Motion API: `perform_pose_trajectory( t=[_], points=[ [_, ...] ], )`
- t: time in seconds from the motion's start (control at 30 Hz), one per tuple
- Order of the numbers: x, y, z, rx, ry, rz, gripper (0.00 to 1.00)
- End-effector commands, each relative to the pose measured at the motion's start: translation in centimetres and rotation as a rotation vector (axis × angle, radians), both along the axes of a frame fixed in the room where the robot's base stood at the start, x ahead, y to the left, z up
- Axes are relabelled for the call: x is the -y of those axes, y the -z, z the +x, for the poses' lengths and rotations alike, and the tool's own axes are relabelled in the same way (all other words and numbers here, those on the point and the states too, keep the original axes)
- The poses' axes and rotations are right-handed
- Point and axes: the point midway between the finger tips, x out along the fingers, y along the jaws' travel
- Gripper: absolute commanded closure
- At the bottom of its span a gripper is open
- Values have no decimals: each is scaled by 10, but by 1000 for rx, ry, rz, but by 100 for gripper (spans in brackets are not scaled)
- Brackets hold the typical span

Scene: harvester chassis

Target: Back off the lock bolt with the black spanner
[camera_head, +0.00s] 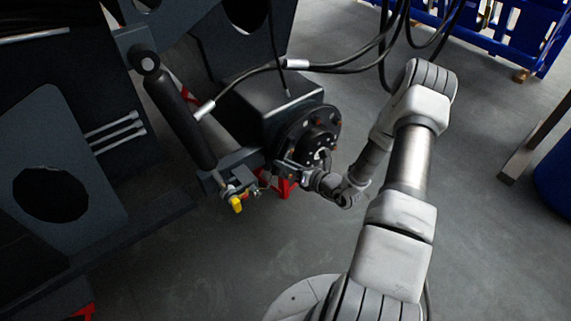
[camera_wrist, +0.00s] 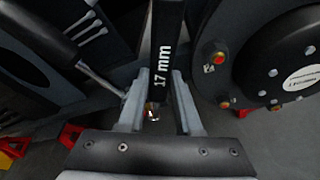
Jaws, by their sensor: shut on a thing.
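My gripper (camera_wrist: 168,78) is shut on the black spanner (camera_wrist: 165,35), which is marked "17 mm" in white. The spanner's shaft runs from the top edge of the wrist view down between the two grey fingers. A small shiny metal piece (camera_wrist: 152,113) shows between the fingers; I cannot tell whether it is part of the spanner or something behind it. In the head view my gripper (camera_head: 293,170) is beside the round dark hub (camera_head: 312,135), at its lower left. The spanner is not clear there. I cannot make out the lock bolt, and the spanner's far end is out of the wrist view.
A black cylinder (camera_head: 180,115) slopes down left of the hub, with a yellow-ended fitting (camera_head: 236,203) below it. A red stand (camera_head: 285,187) is under the hub. Dark hoses (camera_head: 340,68) hang above. Grey floor (camera_head: 215,270) is open in front; a blue rack (camera_head: 500,35) stands behind right.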

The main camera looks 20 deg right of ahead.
Motion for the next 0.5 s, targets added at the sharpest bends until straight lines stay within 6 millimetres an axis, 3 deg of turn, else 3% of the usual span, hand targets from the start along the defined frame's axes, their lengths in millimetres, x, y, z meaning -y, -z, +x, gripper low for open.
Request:
perform_pose_trajectory(
  t=[0.5],
  points=[
    [-4,-1,12,2,0,0,100]
  ],
)
